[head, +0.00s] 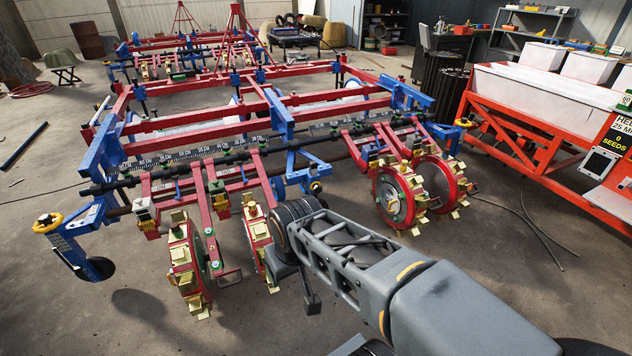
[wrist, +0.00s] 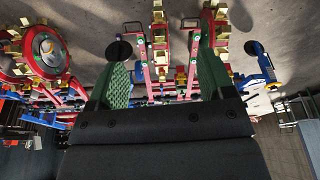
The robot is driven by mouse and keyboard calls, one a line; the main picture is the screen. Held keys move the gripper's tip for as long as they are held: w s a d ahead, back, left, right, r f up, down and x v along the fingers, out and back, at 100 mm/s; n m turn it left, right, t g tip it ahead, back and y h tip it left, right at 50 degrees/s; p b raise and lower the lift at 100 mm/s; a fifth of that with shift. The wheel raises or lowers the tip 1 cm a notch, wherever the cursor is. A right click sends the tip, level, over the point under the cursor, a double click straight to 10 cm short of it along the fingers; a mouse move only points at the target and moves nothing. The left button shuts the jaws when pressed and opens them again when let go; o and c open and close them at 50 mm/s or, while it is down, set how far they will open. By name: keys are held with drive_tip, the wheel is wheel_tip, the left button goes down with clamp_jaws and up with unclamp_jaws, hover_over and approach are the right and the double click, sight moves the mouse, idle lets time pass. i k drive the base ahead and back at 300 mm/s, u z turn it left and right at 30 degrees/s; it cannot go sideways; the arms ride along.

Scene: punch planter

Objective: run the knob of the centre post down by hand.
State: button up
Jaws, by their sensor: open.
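The planter is a red and blue frame (head: 215,130) standing on the floor. At its middle a blue bracket (head: 300,172) reaches forward, and a small yellow and dark knob (head: 316,187) shows at its end, just behind my dark wrist. The post below that knob is hidden by my arm. In the wrist view my gripper (wrist: 158,55) is open and empty, its two green textured fingers wide apart. Red planter arms and yellow-toothed wheels show beyond and between the fingers. I cannot pick out the centre knob in the wrist view.
Toothed punch wheels stand close on both sides of my wrist, one at the left (head: 187,262) and one at the right (head: 395,195). A yellow-knobbed end post (head: 47,222) stands at the left. An orange seed machine (head: 540,135) is at the right. The front left floor is clear.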

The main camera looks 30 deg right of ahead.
sight(317, 188)
drive_tip(key=k, duration=1.3)
drive_tip(key=z, duration=0.6)
drive_tip(key=i, duration=0.65)
drive_tip(key=z, duration=0.85)
drive_tip(key=i, duration=0.95)
drive_tip(key=u, duration=0.6)
drive_tip(key=i, duration=0.7)
drive_tip(key=u, duration=0.6)
